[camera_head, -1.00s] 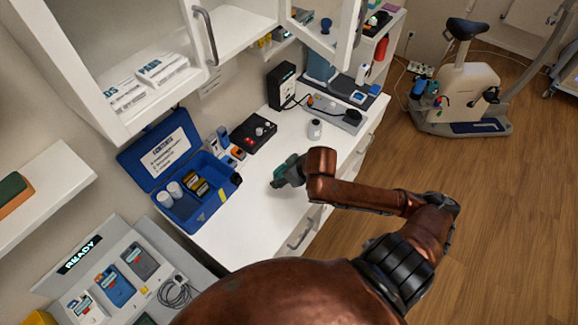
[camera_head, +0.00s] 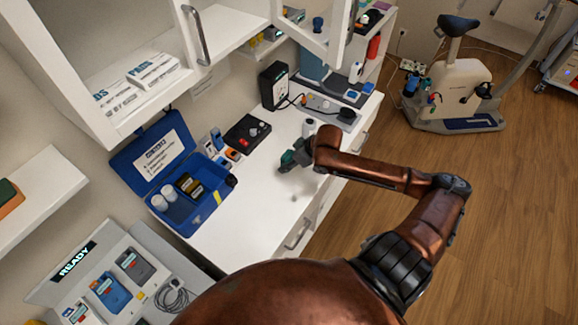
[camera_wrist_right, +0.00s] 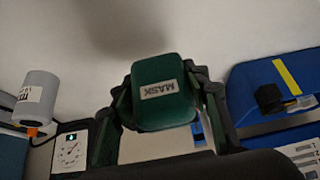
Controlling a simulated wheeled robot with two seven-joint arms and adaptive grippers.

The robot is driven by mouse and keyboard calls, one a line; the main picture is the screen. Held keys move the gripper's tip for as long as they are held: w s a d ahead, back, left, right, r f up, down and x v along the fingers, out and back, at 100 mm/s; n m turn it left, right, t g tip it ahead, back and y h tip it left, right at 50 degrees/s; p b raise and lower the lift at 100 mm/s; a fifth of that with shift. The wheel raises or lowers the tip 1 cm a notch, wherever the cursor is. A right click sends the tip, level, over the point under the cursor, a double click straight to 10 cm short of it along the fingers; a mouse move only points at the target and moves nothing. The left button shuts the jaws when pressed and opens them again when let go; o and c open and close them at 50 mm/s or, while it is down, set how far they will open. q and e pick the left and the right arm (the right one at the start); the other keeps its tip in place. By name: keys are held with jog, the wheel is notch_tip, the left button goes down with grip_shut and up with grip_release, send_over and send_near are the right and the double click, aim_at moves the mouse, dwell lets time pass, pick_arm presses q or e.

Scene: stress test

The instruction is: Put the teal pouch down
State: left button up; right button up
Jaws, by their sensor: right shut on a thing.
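The teal pouch (camera_wrist_right: 165,100) is dark green-teal with a white MASK label in the right wrist view. My right gripper (camera_wrist_right: 163,112) is shut on it, with one finger on each side. In the head view the pouch (camera_head: 287,160) shows small and partly hidden at the end of my right arm, over the white counter (camera_head: 240,225). A soft shadow lies on the white surface in the wrist view. I cannot tell the exact height of the pouch above the counter. My left gripper is not in view.
An open blue case (camera_head: 203,213) with white jars stands left on the counter. A black box with a red button (camera_head: 247,133) is behind. The counter's front middle is clear.

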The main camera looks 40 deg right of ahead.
jog(key=w+f, duration=0.1)
jog(key=d+f, duration=0.1)
jog(key=w+f, duration=0.1)
jog(key=shift+w+d+f, duration=0.35)
jog(key=shift+d+f, duration=0.05)
jog(key=shift+f, duration=1.55)
jog(key=o, duration=1.3)
jog(key=shift+f, duration=0.1)
jog(key=p+v, duration=0.1)
jog(key=v, duration=1.1)
